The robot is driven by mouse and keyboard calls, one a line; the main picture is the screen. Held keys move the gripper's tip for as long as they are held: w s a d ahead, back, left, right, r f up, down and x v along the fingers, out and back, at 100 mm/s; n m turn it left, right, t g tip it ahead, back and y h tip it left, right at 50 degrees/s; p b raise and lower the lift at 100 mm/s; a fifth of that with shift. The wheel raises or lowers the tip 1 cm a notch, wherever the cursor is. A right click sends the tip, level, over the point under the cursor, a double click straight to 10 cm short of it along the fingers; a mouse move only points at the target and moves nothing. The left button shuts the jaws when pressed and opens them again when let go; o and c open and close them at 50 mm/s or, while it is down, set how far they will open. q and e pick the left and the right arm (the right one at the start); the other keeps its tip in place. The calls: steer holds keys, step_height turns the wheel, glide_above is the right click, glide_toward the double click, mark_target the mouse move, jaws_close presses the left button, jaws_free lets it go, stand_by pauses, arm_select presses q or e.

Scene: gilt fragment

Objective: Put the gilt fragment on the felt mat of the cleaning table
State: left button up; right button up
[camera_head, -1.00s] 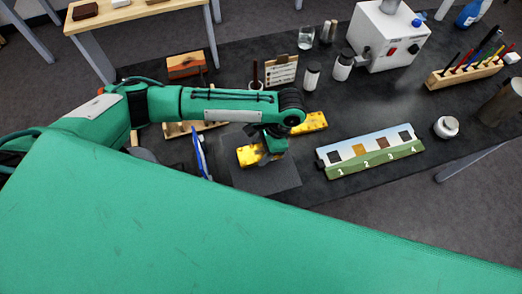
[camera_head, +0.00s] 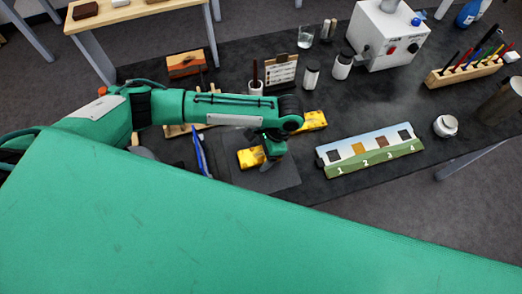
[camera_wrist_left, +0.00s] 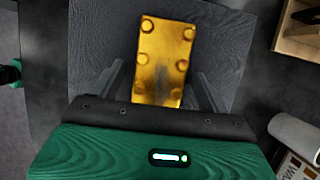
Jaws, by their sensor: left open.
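The gilt fragment (camera_head: 250,158) is a golden plate with several round bosses. It lies over the dark grey felt mat (camera_head: 280,178), left of the mat's middle in the head view. In the left wrist view the fragment (camera_wrist_left: 163,60) runs lengthwise between the fingers, with the mat (camera_wrist_left: 95,35) around it. My left gripper (camera_head: 268,160) is low over the mat, its fingers apart on either side of the fragment. The fragment's near end is hidden by the gripper body in the wrist view. My right gripper is not in view.
A second yellow piece (camera_head: 314,121) lies behind my left wrist. Jars, a white machine (camera_head: 388,38) and a tool rack (camera_head: 465,72) stand farther back and right.

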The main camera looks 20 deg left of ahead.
arm_select(q)
steer(key=b+v, duration=0.2)
steer(key=v, duration=1)
steer(key=shift+r, duration=0.1)
steer(key=shift+s, duration=0.1)
